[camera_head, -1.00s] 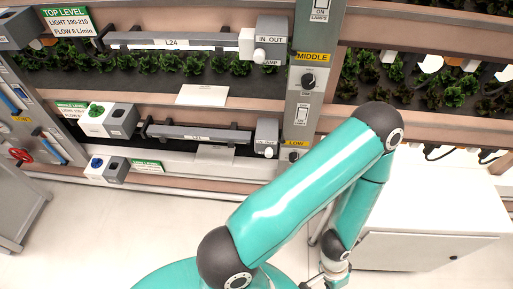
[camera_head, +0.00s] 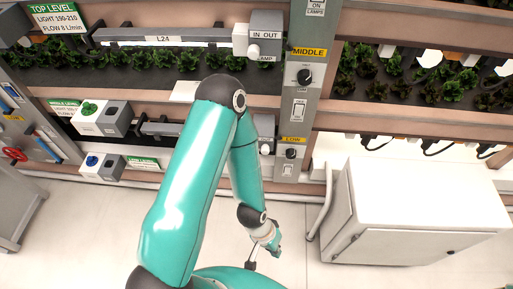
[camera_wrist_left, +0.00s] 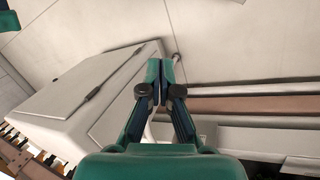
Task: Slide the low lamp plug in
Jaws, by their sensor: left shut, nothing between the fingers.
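My left gripper (camera_head: 274,246) hangs over the pale floor, below the rack and left of the white cabinet. In the left wrist view its fingers (camera_wrist_left: 161,64) are together, with nothing between them. A grey lamp box (camera_head: 264,126) with a small white round plug (camera_head: 265,150) on its underside sits beside the LOW label (camera_head: 293,140). My left arm partly covers the lamp bar next to it. I cannot tell whether this white plug is the low lamp plug. The gripper is well apart from the box. My right gripper is not in view.
A white cabinet (camera_head: 408,215) stands at the right. A grey post (camera_head: 300,105) carries knobs and switches. An upper lamp box (camera_head: 265,32) has a white plug. Dark cables (camera_head: 437,149) hang under the right shelf. Floor (camera_head: 330,272) is clear around the gripper.

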